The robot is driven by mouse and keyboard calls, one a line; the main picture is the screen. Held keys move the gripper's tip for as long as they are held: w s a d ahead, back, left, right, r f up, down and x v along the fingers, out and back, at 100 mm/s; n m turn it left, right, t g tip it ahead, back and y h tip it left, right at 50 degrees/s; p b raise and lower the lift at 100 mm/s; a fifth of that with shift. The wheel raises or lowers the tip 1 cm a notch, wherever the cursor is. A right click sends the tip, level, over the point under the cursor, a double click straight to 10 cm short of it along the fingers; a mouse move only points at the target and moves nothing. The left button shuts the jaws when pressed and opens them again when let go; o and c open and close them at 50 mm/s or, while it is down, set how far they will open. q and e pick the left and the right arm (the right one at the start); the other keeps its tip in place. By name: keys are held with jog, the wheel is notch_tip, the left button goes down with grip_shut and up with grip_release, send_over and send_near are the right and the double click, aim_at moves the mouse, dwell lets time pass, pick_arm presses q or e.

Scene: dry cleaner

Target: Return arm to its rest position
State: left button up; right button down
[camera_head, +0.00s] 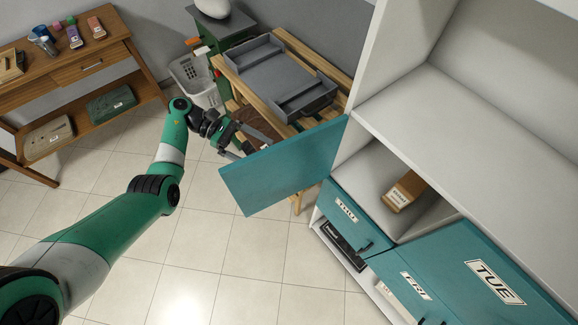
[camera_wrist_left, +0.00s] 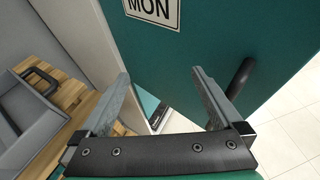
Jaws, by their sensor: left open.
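My left arm (camera_head: 160,170) reaches in from the left in the head view. Its gripper (camera_head: 238,144) is open and empty at the left edge of the open teal door (camera_head: 285,170). In the left wrist view the two fingers (camera_wrist_left: 160,75) are spread apart. The door's MON label (camera_wrist_left: 152,8) and dark handle (camera_wrist_left: 240,78) show ahead of them, with the handle close to the right finger. I cannot tell whether a finger touches the door. My right gripper is in neither view.
Behind the door, an open compartment holds a brown box (camera_head: 404,190). Teal doors marked TUE (camera_head: 495,282) and FRI (camera_head: 415,285) are at lower right. A wooden stand with a grey tray (camera_head: 278,75) is behind my gripper. Tiled floor (camera_head: 215,270) is clear below.

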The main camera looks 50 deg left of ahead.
pick_arm(q)
jog(key=shift+a, duration=0.1)
jog(key=p+v, duration=0.2)
jog(key=v, duration=0.7)
jog(key=shift+s+a+p, duration=0.3)
jog(key=shift+p, duration=0.1)
jog(key=shift+r, duration=0.15)
